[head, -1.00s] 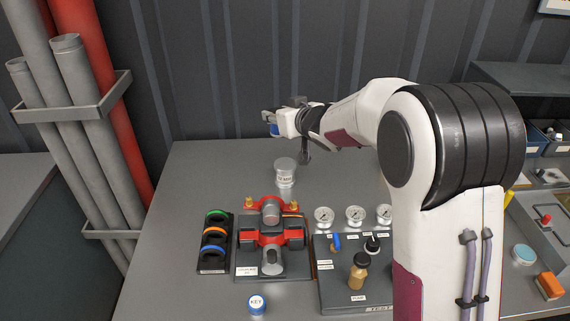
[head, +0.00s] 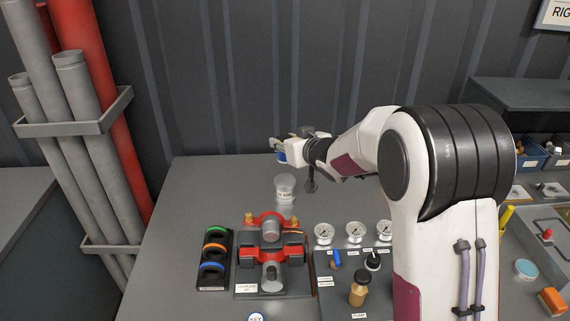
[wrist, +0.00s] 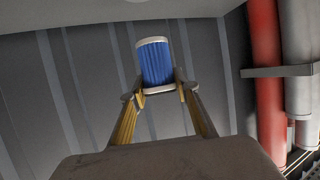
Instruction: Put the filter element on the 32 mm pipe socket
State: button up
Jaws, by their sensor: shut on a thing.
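The filter element (wrist: 155,63), a blue pleated cylinder with white end rims, is held between the fingertips of my gripper (wrist: 159,90) in the wrist view. In the head view, my gripper (head: 279,149) is above the back of the bench, with a bit of the blue filter element (head: 281,157) showing under it. A short pale cylindrical socket (head: 285,188) with a label ending in "mm" stands upright on the bench below my gripper. Its number is too small to read surely. The filter element and this socket are apart.
Several gauges (head: 323,234) sit to the right. My arm hides the bench further right. The bench's back left (head: 205,185) is clear.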

aim_at(285, 162)
jog(key=shift+f, duration=1.6)
jog(key=shift+f, duration=1.85)
jog(key=shift+f, duration=0.15)
jog(key=o, duration=1.1)
jog(key=shift+s+d+r, duration=0.25)
jog(key=shift+s+r, duration=0.15)
jog(key=shift+s, duration=0.15)
jog(key=v, duration=1)
jog(key=shift+s+r, duration=0.2)
jog(key=shift+s, duration=0.1)
